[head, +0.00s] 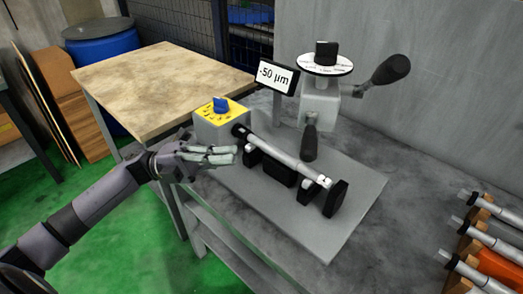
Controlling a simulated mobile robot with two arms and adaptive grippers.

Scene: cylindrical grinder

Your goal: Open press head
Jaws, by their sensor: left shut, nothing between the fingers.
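The grinder stands on a grey base plate (345,215) on the bench. A grey shaft (290,158) lies across black supports on it. Behind the shaft is a grey head block (318,105) with a round white dial (324,65), a black knob on top and black-handled levers, one (385,71) out to the right and one (310,140) hanging down in front. I cannot tell which part is the press head. My left gripper (235,154) is shut and empty, left of the shaft's left end and in front of the yellow-topped control box (221,112). My right gripper is out of view.
A display (277,76) reading "-50 µm" stands behind the control box. A wooden table (160,85) is at the back left. Several shafts rest in an orange and wooden rack (495,262) at the right. A grey wall (430,120) closes the back right.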

